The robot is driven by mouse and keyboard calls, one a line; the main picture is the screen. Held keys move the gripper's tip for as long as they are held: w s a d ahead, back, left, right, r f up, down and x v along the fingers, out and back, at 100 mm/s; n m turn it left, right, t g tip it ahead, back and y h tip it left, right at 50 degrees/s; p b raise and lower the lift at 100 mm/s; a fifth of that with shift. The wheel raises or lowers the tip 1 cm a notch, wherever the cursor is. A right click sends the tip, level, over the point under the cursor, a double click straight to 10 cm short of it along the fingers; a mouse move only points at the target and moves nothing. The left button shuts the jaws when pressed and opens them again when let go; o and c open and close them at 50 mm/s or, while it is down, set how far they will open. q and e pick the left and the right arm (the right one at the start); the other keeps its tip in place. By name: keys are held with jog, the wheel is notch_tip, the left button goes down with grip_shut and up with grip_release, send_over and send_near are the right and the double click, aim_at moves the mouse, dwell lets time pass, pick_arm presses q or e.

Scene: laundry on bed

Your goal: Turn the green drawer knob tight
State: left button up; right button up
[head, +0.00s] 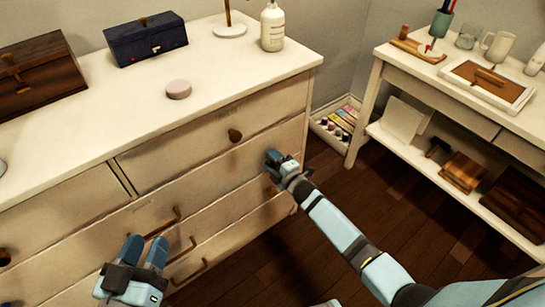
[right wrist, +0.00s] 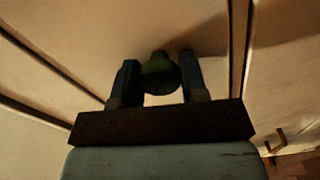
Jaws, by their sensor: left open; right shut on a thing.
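The green drawer knob (right wrist: 159,72) shows dark green and round between the two fingers in the right wrist view, against the cream drawer front. My right gripper (right wrist: 158,82) is shut on it, one finger on each side. In the head view my right gripper (head: 272,158) is at the right part of the dresser front and hides the knob. My left gripper (head: 146,250) is open and empty in front of the lower left drawers, with its fingers apart.
The cream dresser (head: 215,75) has a brown knob (head: 235,135) on an upper drawer and several bar handles lower down. A pink puck (head: 178,89), a dark blue box (head: 145,40) and a white bottle (head: 272,27) stand on top.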

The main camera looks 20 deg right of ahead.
jog(key=m+p, duration=0.1)
jog(key=m, duration=0.2)
jog(key=shift+r+m+p, duration=0.2)
jog(key=shift+m+p, duration=0.2)
jog(key=m+p, duration=0.1)
jog(key=m, duration=0.2)
jog(key=shift+d+m+p, duration=0.1)
jog(key=shift+m+p, duration=0.35)
jog(key=shift+m, duration=0.65)
jog(key=shift+f+m, duration=0.1)
jog(key=shift+m, duration=0.5)
pick_arm(q)
jog(key=s+a+f+g+y, duration=0.2)
jog(key=a+f+g+y, duration=0.1)
jog(key=f, duration=0.5)
jog(key=shift+s+a+f+g, duration=0.2)
jog(key=shift+s+a+g, duration=0.1)
jog(key=shift+g, duration=0.3)
jog(key=shift+w+r, duration=0.15)
pick_arm(e)
jog(key=o, duration=0.9)
